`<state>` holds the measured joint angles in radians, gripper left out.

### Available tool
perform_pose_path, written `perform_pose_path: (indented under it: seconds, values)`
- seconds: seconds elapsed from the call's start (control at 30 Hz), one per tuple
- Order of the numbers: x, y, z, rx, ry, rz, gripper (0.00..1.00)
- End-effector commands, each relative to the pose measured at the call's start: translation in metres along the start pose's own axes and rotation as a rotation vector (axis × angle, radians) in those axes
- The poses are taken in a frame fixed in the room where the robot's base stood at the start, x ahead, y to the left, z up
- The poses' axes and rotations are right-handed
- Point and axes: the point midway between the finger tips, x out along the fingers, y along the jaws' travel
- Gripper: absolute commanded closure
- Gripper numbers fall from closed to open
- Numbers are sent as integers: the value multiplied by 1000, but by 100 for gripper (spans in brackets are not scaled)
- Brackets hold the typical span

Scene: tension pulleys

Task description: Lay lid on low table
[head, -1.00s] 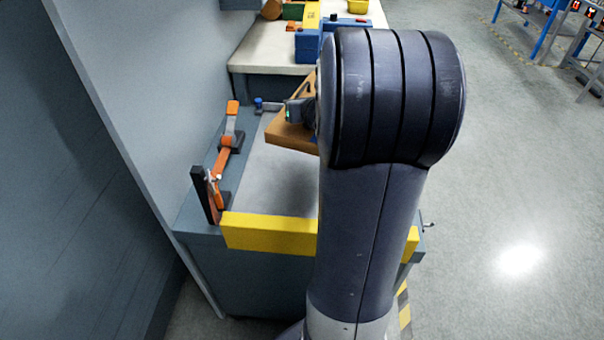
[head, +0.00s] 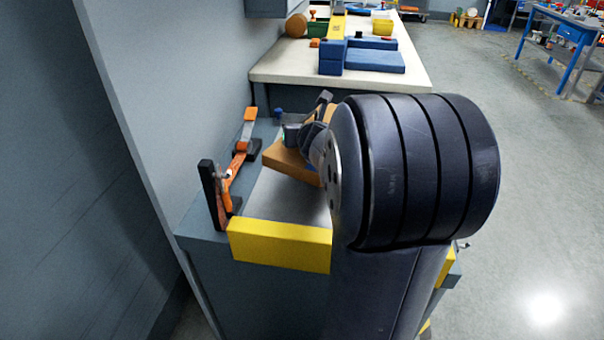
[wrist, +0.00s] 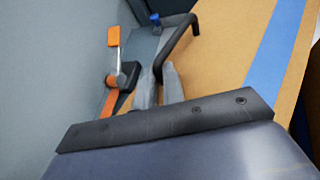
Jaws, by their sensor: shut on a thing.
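The lid is a tan board (head: 289,164) in the head view, tilted over the pale top of a grey station. The wrist view shows the tan lid (wrist: 225,55) close up, with a blue stripe and a dark bar handle (wrist: 184,38). My gripper (wrist: 160,85) is shut on the lid, at or near this handle; the exact contact is unclear. My arm hides the lid's right part in the head view. A white-topped table (head: 290,68) stands behind the station; I cannot tell which surface is the low table.
Orange-handled clamps (head: 238,160) stand along the station's left side by the grey wall. A yellow bar (head: 280,246) edges its front. A blue block (head: 331,58) and a blue flat panel (head: 375,61) occupy the white-topped table. Open floor lies to the right.

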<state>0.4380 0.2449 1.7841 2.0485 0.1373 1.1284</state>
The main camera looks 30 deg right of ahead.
Motion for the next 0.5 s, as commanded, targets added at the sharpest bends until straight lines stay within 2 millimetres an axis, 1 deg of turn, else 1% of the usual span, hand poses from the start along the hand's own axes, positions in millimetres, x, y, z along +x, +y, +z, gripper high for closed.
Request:
perform_pose_path:
  seconds: [0.03, 0.2, 0.3, 0.5]
  values:
    - [6, -1, -15, 0, 0, 0, 100]
    - [15, -3, -37, 0, 0, 0, 100]
    - [18, -4, -44, 0, 0, 0, 100]
    - [20, -4, -49, 0, 0, 0, 100]
